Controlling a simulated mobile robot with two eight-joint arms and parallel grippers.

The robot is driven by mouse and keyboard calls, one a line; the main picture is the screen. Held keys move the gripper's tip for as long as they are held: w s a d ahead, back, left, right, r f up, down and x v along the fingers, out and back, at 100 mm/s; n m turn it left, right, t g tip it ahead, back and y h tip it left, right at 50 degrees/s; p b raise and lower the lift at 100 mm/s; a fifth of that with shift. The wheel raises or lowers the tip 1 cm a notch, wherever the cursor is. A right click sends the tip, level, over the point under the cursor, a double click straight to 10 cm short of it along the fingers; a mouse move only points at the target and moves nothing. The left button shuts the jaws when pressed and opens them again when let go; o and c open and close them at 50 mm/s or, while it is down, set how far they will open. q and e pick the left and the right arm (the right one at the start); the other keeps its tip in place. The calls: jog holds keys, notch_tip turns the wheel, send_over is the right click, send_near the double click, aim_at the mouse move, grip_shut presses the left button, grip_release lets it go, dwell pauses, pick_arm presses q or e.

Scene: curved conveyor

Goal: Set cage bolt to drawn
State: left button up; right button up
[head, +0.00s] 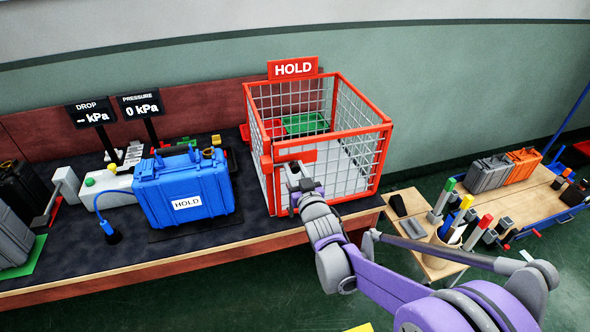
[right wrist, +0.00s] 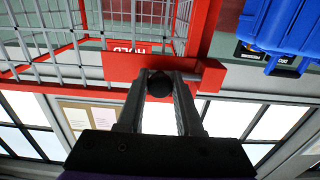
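The red wire cage (head: 378,128) stands on the bench with a HOLD sign (head: 293,67) on top. My right gripper (head: 293,172) is at its front. In the right wrist view the picture is turned over, and a dark round bolt knob (right wrist: 159,84) sits between the fingertips of my right gripper (right wrist: 160,80). The fingers fit close on both sides of it. Behind the knob is a red bolt housing (right wrist: 120,66), with a short grey rod (right wrist: 190,77) showing beside it. How far the bolt is drawn is hard to tell. My left gripper is out of view.
A blue case (head: 185,190) marked HOLD stands left of the cage on the dark bench top (head: 60,262). Two displays (head: 140,105) stand behind it. A small table (head: 400,188) with pens and a cart (head: 540,195) with cases are at the right.

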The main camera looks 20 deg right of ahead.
grip_shut()
dwell(1.0)
